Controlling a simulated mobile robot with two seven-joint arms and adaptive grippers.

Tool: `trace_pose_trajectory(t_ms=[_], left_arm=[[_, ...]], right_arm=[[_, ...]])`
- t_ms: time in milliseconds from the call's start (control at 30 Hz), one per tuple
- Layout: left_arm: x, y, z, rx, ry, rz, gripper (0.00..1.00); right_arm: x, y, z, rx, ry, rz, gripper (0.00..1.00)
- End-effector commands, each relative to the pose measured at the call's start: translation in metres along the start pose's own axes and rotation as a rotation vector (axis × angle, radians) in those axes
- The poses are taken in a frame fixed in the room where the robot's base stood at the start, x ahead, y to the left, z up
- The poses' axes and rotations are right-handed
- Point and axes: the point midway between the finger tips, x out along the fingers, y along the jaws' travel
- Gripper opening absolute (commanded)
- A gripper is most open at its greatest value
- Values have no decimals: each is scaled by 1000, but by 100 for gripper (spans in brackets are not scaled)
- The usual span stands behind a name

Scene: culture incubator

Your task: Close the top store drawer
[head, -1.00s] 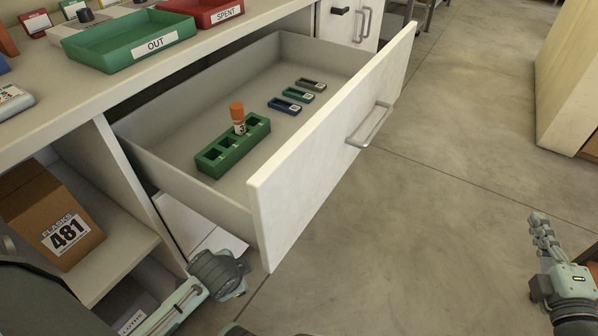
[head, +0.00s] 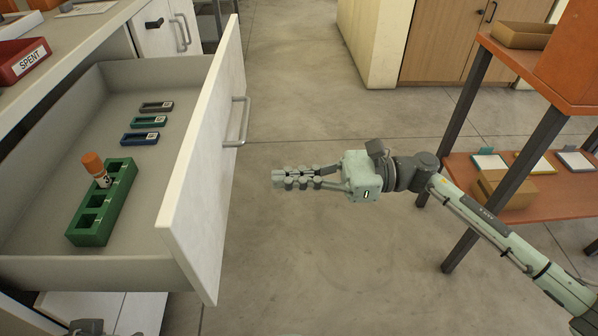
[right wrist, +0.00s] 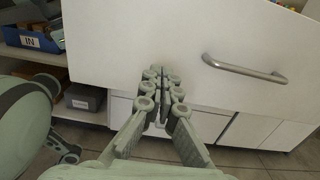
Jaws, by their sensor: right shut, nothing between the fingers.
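The top store drawer (head: 205,160) stands pulled well out on the left of the head view, its white front facing right. Its metal bar handle (head: 238,121) is on that front and also shows in the right wrist view (right wrist: 245,70). Inside the drawer are a green rack (head: 103,203) with an orange-capped vial (head: 96,168) and a few small dark, green and blue trays. My right gripper (head: 280,179) is shut and empty, to the right of the drawer front and apart from it, pointing at it.
An orange shelf unit (head: 520,185) with boxes stands at the right, near my right arm. A red SPENT tray (head: 24,62) sits on the counter at the left. The floor (head: 300,90) between drawer and shelf is clear.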

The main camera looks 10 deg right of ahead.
Motion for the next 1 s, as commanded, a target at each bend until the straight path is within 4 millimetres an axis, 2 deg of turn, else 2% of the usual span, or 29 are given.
trace_pose_trajectory(t_ms=[100,300,400,600,1000], left_arm=[[-6,-11,22,-7,-101,-22,44],[11,-10,28,-7,-131,-16,44],[18,-9,28,-7,-131,-12,44],[26,-7,28,-6,-131,-7,44],[27,-7,28,-6,-130,-7,44]], right_arm=[[24,0,4,0,-4,1,0],[62,0,3,2,-4,0,0],[75,0,2,2,-3,0,0],[86,0,1,1,-1,-2,0],[88,0,0,2,-1,-1,0]])
